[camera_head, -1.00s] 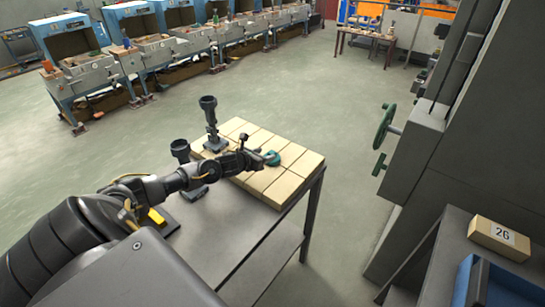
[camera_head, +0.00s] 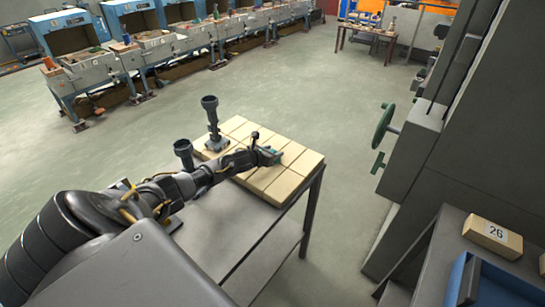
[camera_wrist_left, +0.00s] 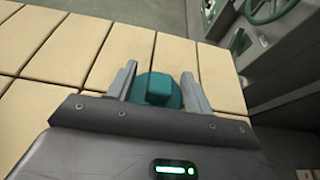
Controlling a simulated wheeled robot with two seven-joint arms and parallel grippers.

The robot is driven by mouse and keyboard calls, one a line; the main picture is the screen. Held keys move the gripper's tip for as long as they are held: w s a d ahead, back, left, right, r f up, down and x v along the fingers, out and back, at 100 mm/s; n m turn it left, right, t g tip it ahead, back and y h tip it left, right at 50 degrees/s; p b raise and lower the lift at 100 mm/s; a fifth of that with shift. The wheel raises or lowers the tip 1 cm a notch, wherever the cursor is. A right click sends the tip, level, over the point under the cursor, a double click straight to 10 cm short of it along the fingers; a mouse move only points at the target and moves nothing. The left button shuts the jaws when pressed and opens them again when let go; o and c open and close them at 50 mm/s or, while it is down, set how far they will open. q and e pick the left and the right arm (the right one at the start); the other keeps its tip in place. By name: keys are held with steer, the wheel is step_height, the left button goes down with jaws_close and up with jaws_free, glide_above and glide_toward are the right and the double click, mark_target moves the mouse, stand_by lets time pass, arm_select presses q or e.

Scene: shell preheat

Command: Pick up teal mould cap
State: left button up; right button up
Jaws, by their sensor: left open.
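The teal mould cap (camera_wrist_left: 160,88) lies on the pale bricks, with a round base and a raised block on top. In the left wrist view my left gripper (camera_wrist_left: 160,84) is open, with one finger on each side of the cap; I cannot tell whether they touch it. In the head view the left gripper (camera_head: 272,155) is over the bricks and hides most of the cap. My right gripper is not in view.
Pale bricks (camera_head: 290,182) cover the far end of a grey metal table (camera_head: 215,235). Two dark stands, one tall (camera_head: 211,120) and one shorter (camera_head: 184,154), rise left of my gripper. A grey furnace with a green handwheel (camera_head: 384,123) stands right, beyond open floor. A box marked 26 (camera_head: 492,238) sits near right.

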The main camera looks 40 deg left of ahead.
arm_select(q)
steer(key=c, duration=1.1)
steer(key=shift+o, duration=0.2)
